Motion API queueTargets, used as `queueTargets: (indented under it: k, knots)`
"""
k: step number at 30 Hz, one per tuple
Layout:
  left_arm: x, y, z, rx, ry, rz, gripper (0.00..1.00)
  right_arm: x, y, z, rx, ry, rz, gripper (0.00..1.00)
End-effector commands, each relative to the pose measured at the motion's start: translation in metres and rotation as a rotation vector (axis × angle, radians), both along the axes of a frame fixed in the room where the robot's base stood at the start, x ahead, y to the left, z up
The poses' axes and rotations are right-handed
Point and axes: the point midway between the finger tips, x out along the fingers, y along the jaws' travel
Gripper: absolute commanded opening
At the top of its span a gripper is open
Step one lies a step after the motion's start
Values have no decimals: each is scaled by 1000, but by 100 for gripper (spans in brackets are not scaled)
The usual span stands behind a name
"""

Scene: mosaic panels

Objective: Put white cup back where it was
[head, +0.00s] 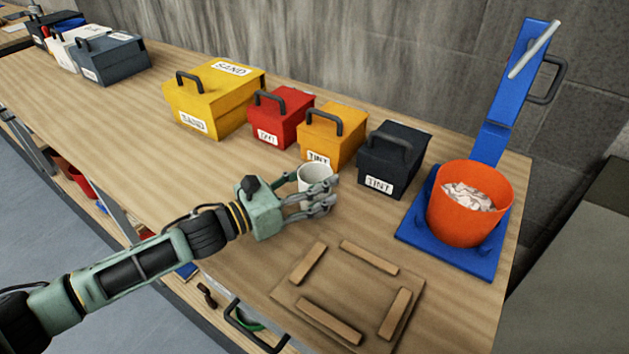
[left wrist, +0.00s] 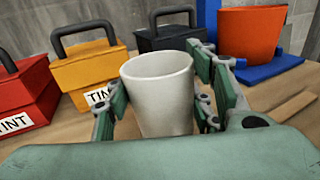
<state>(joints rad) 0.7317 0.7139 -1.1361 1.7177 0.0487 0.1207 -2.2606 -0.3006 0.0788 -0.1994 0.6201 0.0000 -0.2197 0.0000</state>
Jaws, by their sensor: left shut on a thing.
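The white cup (head: 314,178) is upright at the front of the orange TINT box, near the middle of the bench. My left gripper (head: 310,202) is shut on it, with fingers on both sides. In the left wrist view the white cup (left wrist: 160,92) stands between the green finger pads, its opening upward; its inside bottom is hidden. I cannot tell whether its base touches the bench. My right gripper is in neither view.
Behind the cup stand the red box (head: 280,115), orange box (head: 332,135) and black box (head: 392,158). A yellow SAND box (head: 213,97) is further left. At right, an orange bucket (head: 467,205) sits on a blue stand (head: 447,238). A board with wooden strips (head: 330,322) lies in front.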

Motion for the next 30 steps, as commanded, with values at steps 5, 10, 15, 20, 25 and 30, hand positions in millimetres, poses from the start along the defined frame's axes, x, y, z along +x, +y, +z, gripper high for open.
queueTargets:
  k: [5,10,15,20,25,30]
  knots:
    - [0,0,-4,1,-1,0,17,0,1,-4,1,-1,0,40]
    - [0,0,-3,1,1,0,62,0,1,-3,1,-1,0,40]
    - [0,0,-3,1,1,0,69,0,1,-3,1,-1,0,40]
    - [0,0,-3,1,1,0,69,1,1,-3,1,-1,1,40]
    - [-1,3,0,1,2,1,69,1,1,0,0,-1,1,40]
    - [-18,28,-4,5,2,2,69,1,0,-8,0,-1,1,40]
